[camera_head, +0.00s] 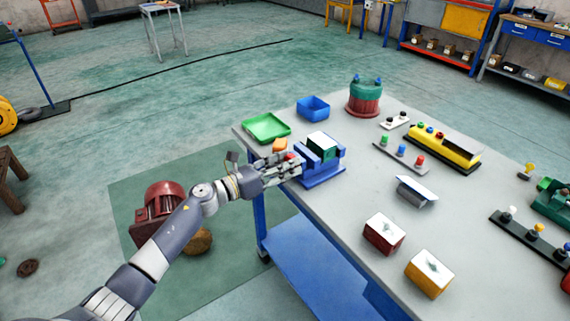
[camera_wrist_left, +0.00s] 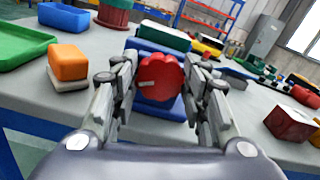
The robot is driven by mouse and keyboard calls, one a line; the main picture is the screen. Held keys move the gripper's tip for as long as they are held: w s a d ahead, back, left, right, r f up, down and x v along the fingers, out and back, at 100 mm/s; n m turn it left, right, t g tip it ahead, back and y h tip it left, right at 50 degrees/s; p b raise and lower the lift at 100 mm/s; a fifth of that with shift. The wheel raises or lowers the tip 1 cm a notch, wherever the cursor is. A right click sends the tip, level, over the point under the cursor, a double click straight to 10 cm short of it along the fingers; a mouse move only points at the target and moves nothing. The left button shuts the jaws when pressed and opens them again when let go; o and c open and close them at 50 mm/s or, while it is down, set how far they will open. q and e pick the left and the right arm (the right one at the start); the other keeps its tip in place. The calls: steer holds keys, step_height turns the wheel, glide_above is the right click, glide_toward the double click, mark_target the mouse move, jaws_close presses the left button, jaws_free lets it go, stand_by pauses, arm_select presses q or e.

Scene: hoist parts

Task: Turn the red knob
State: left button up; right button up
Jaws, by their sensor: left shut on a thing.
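The red knob (camera_wrist_left: 160,77) is round with a scalloped edge and a pale mark on its face. It sits on the near side of a blue block-like fixture (camera_head: 323,172), which holds a dark green block with a white top (camera_head: 322,146). My left gripper (camera_wrist_left: 162,80) has its fingers on both sides of the knob and is shut on it. In the head view the left gripper (camera_head: 294,164) reaches the fixture from the left and hides most of the knob. My right gripper is not in view.
On the grey table (camera_head: 345,215) are a green tray (camera_head: 266,128), a blue bin (camera_head: 313,108), an orange block (camera_head: 280,145) and a red drum with a green top (camera_head: 364,97). Red (camera_head: 384,234) and yellow (camera_head: 428,273) boxes stand near the front. Button panels (camera_head: 401,154) lie farther right.

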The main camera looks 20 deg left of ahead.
arm_select(q)
steer(key=n+p, duration=0.1)
steer(key=n, duration=0.5)
steer(key=n+p, duration=0.2)
steer(key=n, duration=0.4)
steer(key=shift+w+a+f+n, duration=0.1)
steer(key=shift+a+f+n, duration=0.05)
steer(key=shift+n, duration=0.15)
stand_by(0.4)
steer(key=o, duration=1)
steer(key=shift+o, duration=0.2)
steer(key=v, duration=1.2)
